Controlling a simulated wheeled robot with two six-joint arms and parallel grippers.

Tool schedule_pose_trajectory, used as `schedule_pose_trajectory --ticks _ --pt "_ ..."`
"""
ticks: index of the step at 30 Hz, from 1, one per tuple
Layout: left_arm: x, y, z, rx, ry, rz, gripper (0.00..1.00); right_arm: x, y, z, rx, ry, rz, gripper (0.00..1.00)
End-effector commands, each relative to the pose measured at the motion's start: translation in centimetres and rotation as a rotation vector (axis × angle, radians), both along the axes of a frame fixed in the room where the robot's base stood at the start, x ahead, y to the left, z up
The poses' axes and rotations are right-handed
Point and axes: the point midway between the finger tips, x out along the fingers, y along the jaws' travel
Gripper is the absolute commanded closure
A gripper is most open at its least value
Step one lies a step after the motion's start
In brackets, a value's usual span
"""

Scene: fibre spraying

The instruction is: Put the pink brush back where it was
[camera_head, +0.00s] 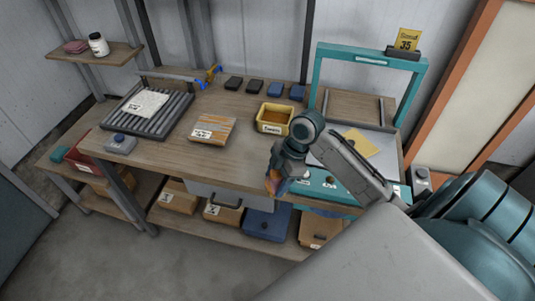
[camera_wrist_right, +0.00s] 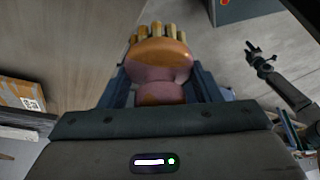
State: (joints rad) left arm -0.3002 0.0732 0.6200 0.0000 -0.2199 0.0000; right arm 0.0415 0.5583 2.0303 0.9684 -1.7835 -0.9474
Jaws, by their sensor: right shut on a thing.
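The pink brush (camera_wrist_right: 164,72) shows in the right wrist view, with a pink and orange body and several pale tufts at its far end. My right gripper (camera_wrist_right: 160,92) is shut on it, one finger on each side. In the head view my right gripper (camera_head: 273,182) holds the brush at the bench's front edge, above the drawer, and mostly hides it. A small dark gripper (camera_wrist_right: 261,57) on an arm at the right of the wrist view looks like my left one; its jaws are too small to judge. The left gripper is outside the head view.
The wooden bench (camera_head: 165,155) carries a roller rack (camera_head: 172,112), a wood sample (camera_head: 213,129), a yellow tray (camera_head: 274,118) and several dark blocks. A teal frame (camera_head: 322,75) stands at right. Boxes fill the lower shelf (camera_head: 225,228). The bench's middle front is clear.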

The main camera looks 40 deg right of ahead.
Motion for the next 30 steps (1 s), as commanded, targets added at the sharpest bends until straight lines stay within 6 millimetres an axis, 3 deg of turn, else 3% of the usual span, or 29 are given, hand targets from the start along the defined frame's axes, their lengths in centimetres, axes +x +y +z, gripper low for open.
schedule_pose_trajectory --ticks 15,21,25,30 --pt "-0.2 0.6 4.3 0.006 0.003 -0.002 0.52 11.8 -4.0 -0.6 0.004 0.0 -0.003 0.6" --pt "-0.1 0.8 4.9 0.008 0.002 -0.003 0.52 14.0 -4.8 -1.1 0.002 0.0 -0.002 0.6" --pt "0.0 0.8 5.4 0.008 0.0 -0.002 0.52 14.3 -4.9 -1.6 0.002 0.002 -0.001 0.6" --pt "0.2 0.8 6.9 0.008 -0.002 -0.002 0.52 14.2 -4.9 -3.8 0.002 0.004 -0.001 0.6"
